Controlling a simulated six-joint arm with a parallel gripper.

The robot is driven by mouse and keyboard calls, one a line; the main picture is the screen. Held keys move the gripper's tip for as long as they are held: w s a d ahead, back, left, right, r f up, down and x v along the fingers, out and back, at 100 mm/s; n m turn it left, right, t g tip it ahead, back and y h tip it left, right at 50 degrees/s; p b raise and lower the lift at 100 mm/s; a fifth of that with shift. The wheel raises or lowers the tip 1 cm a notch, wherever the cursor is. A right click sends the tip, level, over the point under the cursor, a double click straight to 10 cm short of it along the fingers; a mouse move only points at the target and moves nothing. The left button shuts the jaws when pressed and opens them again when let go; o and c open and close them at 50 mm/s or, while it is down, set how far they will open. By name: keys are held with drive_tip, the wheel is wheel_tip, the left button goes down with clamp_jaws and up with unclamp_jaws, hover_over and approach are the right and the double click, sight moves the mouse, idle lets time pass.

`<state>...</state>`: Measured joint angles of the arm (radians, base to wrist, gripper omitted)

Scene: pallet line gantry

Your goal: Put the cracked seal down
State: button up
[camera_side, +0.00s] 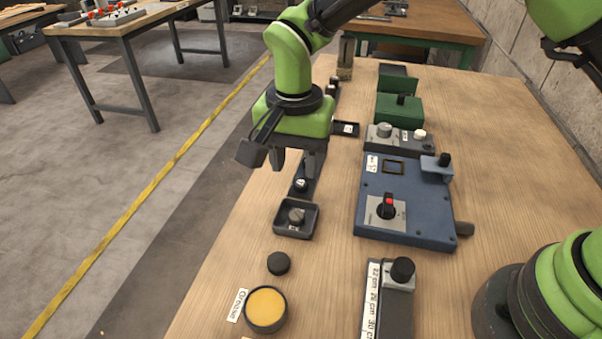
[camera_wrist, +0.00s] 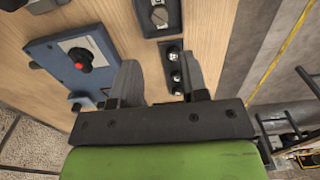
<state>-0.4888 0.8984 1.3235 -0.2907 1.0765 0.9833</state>
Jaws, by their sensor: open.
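My gripper (camera_side: 294,166) is open, pointing down above the table. Its two fingers also show apart in the wrist view (camera_wrist: 162,88), with nothing held between them. Below it is a narrow dark strip (camera_side: 311,178) with small round metal parts; it also shows between the fingers in the wrist view (camera_wrist: 171,54). Just in front of the strip is a small dark square tray (camera_side: 279,231) holding a grey round piece (camera_side: 296,216). I cannot tell which piece is the cracked seal; no crack can be made out.
A blue fixture (camera_side: 420,215) with a red-tipped knob stands to the right. A black puck (camera_side: 278,263) and a round container with a yellow top (camera_side: 266,307) are at the front. A ruler block (camera_side: 397,310) lies front right. Green blocks (camera_side: 400,110) stand behind.

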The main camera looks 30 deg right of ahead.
drive_tip(key=s+d+r+n+t+y, duration=0.1)
drive_tip(key=s+d+r+t, duration=0.15)
drive_tip(key=d+r, duration=0.4)
drive_tip(key=s+d+r+n+t+y, duration=0.1)
drive_tip(key=s+d+r, duration=0.2)
drive_tip(key=r, duration=0.6)
drive_tip(key=s+d+r+n+t, duration=0.1)
drive_tip(key=s+d+t, duration=0.1)
drive_tip(key=s, duration=0.5)
drive_tip(key=s+d+r+n+t, duration=0.1)
drive_tip(key=s+d+r+n, duration=0.1)
drive_tip(key=s+d, duration=0.2)
drive_tip(key=s, duration=0.3)
drive_tip(key=shift+s+r+t, duration=0.2)
drive_tip(key=shift+s+t, duration=0.15)
drive_tip(key=shift+s, duration=0.05)
